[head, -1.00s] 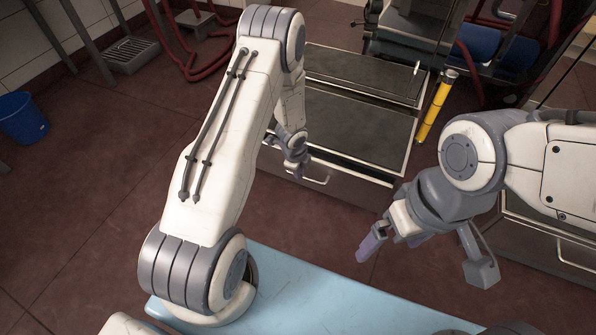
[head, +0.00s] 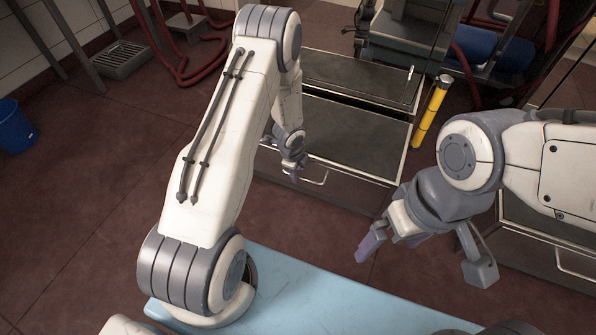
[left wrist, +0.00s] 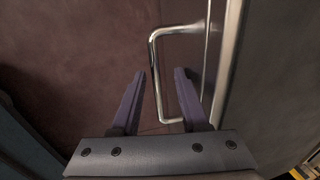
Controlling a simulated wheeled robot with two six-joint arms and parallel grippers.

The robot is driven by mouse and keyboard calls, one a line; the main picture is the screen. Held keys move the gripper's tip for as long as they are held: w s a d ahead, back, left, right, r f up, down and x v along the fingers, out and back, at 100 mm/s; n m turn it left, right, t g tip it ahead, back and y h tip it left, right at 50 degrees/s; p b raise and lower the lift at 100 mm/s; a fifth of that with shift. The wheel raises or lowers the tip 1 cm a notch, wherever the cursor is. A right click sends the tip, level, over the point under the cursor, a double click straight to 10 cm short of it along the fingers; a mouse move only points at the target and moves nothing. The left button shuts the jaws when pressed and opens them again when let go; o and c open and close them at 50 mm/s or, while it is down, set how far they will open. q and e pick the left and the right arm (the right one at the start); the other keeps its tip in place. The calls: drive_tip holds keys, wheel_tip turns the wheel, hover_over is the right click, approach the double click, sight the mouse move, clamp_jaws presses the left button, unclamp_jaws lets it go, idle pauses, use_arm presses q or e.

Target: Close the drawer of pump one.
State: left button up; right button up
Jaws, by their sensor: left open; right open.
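The drawer of pump one (head: 350,134) stands pulled out from its cabinet in the head view, with a dark top and a pale metal rim. Its bar handle (head: 312,181) is on the near front face. My left gripper (head: 293,174) is at that front, by the handle's left end. In the left wrist view the silver handle (left wrist: 155,75) runs between the two open purple fingers (left wrist: 160,76). I see no grip on it, and contact cannot be told. My right gripper (head: 415,262) is open and empty, right of the drawer above the floor.
The cabinet top (head: 350,76) is behind the drawer. A yellow cylinder (head: 431,112) stands to its right. Another cabinet with a handle (head: 575,265) is at the right edge. A blue bucket (head: 15,128) is far left. The red floor left of the drawer is clear.

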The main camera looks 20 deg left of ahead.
use_arm(q)
wheel_tip(320, 180, up, 10)
drive_tip(key=s+p, duration=0.2)
drive_tip(key=p, duration=0.4)
drive_tip(key=shift+r, duration=0.15)
drive_tip(key=s+d+r+n+p, duration=0.1)
drive_tip(key=s+d+r+n, duration=0.2)
drive_tip(key=r, duration=0.4)
drive_tip(key=s+d+r+n+p, duration=0.1)
drive_tip(key=s+d+r, duration=0.1)
drive_tip(key=d+r, duration=0.4)
drive_tip(key=s+d+r+n, duration=0.2)
drive_tip(key=s+d+r, duration=0.1)
drive_tip(key=r, duration=0.5)
drive_tip(key=s+d+r+n+g+h+p, duration=0.1)
drive_tip(key=s+d+r+n, duration=0.2)
drive_tip(key=s+r, duration=0.5)
drive_tip(key=s+d+r+n+g+p, duration=0.1)
drive_tip(key=s+d+r+n+p, duration=0.15)
drive_tip(key=s, duration=0.95)
wheel_tip(320, 180, up, 38)
drive_tip(key=p, duration=3.6)
drive_tip(key=shift+w, duration=0.45)
